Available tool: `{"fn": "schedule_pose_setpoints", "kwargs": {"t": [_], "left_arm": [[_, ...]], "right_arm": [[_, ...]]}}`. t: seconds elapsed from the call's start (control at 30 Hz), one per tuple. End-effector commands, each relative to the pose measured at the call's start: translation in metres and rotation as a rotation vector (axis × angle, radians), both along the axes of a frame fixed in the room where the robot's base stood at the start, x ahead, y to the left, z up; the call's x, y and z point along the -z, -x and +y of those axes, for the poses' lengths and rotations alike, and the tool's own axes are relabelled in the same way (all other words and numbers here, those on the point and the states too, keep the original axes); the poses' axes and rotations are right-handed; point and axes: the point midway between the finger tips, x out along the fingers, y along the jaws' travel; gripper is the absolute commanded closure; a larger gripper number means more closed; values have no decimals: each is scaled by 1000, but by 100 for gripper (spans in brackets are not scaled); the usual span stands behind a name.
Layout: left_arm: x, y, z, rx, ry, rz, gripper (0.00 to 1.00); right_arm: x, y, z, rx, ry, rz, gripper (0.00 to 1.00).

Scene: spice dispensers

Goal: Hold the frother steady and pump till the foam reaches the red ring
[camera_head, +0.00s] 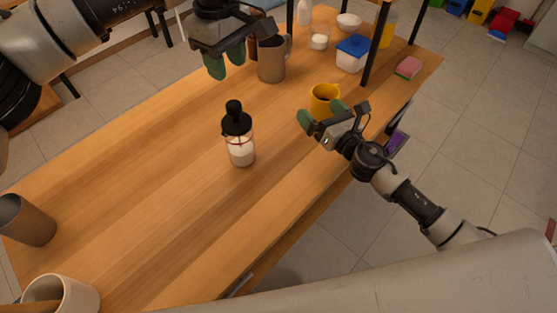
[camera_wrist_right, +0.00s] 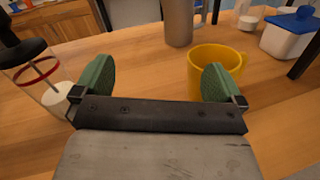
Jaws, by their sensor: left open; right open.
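The frother (camera_head: 240,148) stands upright on the wooden table, a clear jar with white liquid in its lower part, a red ring above the liquid, and a black lid with a plunger knob (camera_head: 235,108). In the right wrist view the frother (camera_wrist_right: 42,82) is at the left edge, its top cut off. My left gripper (camera_head: 225,62) is open and empty above the table, behind the frother and near a metal pitcher. My right gripper (camera_head: 322,113) is open, to the right of the frother and close to a yellow mug; nothing is between its fingers (camera_wrist_right: 158,85).
The yellow mug (camera_head: 324,97) also shows beyond my right fingers (camera_wrist_right: 216,65). The metal pitcher (camera_head: 271,68), a blue-lidded tub (camera_head: 351,55) and a sponge (camera_head: 409,68) stand farther back. A metal cup (camera_head: 27,222) and a beige crock (camera_head: 76,294) are at left. Table around the frother is clear.

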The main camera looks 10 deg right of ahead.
Motion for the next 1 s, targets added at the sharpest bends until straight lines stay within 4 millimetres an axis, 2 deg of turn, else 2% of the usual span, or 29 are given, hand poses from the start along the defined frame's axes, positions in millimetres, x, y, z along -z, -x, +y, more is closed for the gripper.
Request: {"fn": "schedule_pose_setpoints", "kwargs": {"t": [0.03, 0.1, 0.2, 0.3, 0.43, 0.67, 1.0], "left_arm": [[0, 0, 0, 0, 0, 0, 57], [0, 0, 0, 0, 0, 0, 57], [0, 0, 0, 0, 0, 0, 57], [0, 0, 0, 0, 0, 0, 57], [0, 0, 0, 0, 0, 0, 57], [0, 0, 0, 0, 0, 0, 57], [0, 0, 0, 0, 0, 0, 57]], "right_arm": [[9, 16, 24, -66, 29, -5, 0], [17, 36, 52, -153, 74, -19, 0], [26, 61, 84, -252, 127, -40, 0], [32, 81, 106, -324, 163, -56, 0], [36, 94, 121, -374, 192, -70, 0], [36, 85, 135, -386, 199, -76, 0], [36, 46, 172, -383, 197, -75, 0]]}}
